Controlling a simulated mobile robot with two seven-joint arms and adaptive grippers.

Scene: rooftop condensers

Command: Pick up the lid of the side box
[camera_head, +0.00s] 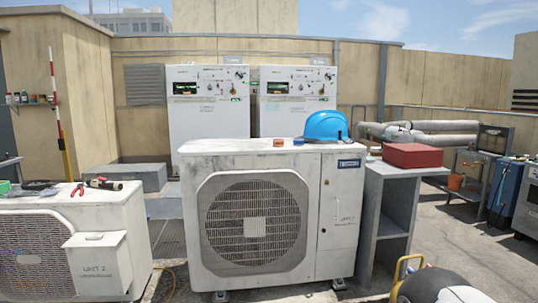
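A pale box marked UNIT 2 (98,270) sits on the front right side of the left condenser (135,215). Its flat, slightly overhanging lid (95,239) appears to be on it and closed. A red box (412,155) with its top closed stands on a grey stand to the right of the middle condenser; I cannot tell from the picture alone which box is called the side box. Neither of my grippers is in view, and nothing touches either box.
The middle condenser (255,230) carries a blue hard hat (325,126), an orange roll (278,142) and a blue roll (298,141). Red-handled pliers (77,190) and other tools lie on the left condenser. A grey stand (395,210) fills the space to the right. A dark rounded object shows at bottom right.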

